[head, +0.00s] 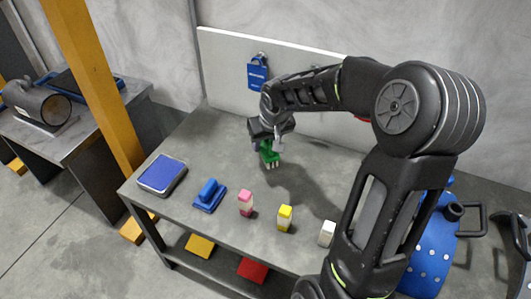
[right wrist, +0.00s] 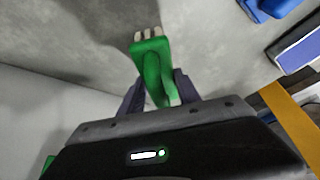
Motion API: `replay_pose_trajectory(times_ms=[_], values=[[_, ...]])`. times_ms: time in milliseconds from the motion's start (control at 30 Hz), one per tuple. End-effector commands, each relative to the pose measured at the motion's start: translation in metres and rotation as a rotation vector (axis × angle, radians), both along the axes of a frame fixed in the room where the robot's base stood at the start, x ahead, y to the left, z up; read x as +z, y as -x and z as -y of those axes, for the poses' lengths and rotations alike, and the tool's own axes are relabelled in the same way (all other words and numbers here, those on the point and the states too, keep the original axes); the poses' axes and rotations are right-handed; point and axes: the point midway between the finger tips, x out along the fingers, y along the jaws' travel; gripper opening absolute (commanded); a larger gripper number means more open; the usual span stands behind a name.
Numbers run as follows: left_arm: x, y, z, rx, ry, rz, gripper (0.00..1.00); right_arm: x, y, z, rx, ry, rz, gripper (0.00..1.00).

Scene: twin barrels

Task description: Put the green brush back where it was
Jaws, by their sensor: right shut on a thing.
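The green brush (head: 269,152) has a green handle and several pale bristle tufts at one end. My right gripper (head: 264,140) is shut on it over the back part of the grey table (head: 220,140), in front of the white back panel. In the head view the bristles point down toward the tabletop; I cannot tell whether they touch it. In the right wrist view the brush (right wrist: 152,65) sits between the two dark fingers of the right gripper (right wrist: 160,95), its bristles pointing away from the gripper. My left gripper is not in view.
Along the table's front stand a blue-topped pad (head: 162,174), a blue handled block (head: 209,195), a pink bottle (head: 245,203), a yellow bottle (head: 284,217) and a white block (head: 327,233). A blue barrel (head: 432,245) is at right. A blue tag (head: 257,73) hangs on the panel.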

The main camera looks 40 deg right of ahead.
Motion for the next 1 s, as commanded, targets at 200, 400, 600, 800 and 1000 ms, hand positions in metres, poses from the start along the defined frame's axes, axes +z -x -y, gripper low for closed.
replay_pose_trajectory(times_ms=[200,400,600,800,1000], values=[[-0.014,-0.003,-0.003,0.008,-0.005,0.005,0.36,-0.038,0.000,0.000,0.000,-0.001,-0.002,0.00],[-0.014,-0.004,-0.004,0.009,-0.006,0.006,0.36,-0.041,0.000,0.000,0.000,-0.001,0.001,0.00],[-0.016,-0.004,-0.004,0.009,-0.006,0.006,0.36,-0.043,0.000,0.000,0.000,-0.001,0.001,0.00],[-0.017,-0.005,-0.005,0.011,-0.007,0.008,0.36,-0.044,0.000,0.000,0.000,-0.001,0.000,0.49],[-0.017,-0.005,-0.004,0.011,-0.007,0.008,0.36,-0.044,0.000,0.000,0.000,-0.001,0.000,0.61]])
